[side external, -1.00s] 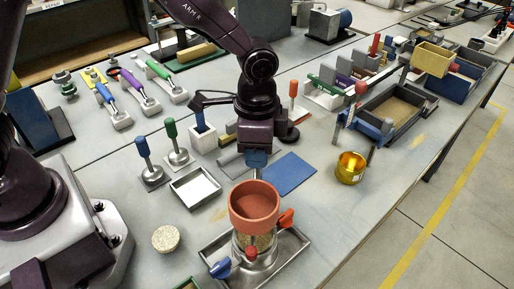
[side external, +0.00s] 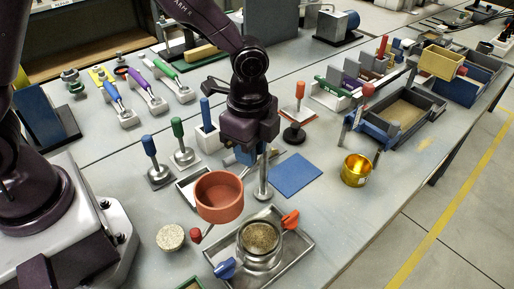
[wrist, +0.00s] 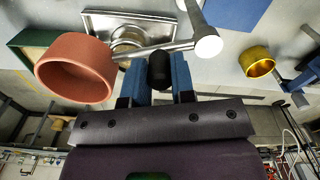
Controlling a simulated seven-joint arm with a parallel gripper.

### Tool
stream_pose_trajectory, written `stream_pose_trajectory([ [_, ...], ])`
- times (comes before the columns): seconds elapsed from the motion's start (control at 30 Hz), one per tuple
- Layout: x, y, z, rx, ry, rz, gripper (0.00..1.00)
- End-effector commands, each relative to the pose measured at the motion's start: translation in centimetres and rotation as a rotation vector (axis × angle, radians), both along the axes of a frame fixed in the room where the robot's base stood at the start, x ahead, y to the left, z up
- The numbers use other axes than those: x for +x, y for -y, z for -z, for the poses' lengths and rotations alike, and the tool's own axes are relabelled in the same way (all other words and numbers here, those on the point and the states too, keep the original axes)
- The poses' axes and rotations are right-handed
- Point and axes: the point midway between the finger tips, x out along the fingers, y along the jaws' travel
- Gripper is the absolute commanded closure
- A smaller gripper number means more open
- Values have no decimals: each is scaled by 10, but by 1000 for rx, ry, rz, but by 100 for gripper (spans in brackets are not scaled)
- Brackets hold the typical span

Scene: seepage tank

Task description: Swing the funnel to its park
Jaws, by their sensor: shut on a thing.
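The funnel (side external: 219,197) is a round terracotta-red cup, now left of the sand-filled cylinder (side external: 261,238) and no longer above it. A red knob (side external: 195,234) shows just below the funnel. A metal post (side external: 263,178) stands behind the cylinder. My gripper (side external: 243,156) is behind the funnel, beside the post. In the wrist view, its blue fingers (wrist: 160,78) are shut on a dark handle (wrist: 160,68) between the funnel (wrist: 75,68) and the post (wrist: 208,46). The handle's link to the funnel is partly hidden.
The cylinder stands in a metal tray (side external: 297,262) with blue and orange taps. A white tray (side external: 186,193) lies behind the funnel, and a round cork-like disc (side external: 170,238) lies left. A blue mat (side external: 294,175) and a gold cup (side external: 356,170) are to the right.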

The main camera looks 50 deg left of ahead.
Motion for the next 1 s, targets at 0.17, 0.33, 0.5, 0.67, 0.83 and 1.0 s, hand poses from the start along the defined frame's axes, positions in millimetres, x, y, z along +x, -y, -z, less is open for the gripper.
stream_pose_trajectory([
  [0.17,-2,-9,-1,0,0,167,100],
  [0.33,-3,-17,-1,0,0,328,100],
  [0.5,-2,-25,-1,0,1,489,100],
  [0.67,0,-32,-1,1,0,640,100],
  [0.83,2,-39,-1,1,-1,789,100],
  [1.0,6,-45,-1,1,-1,917,100],
])
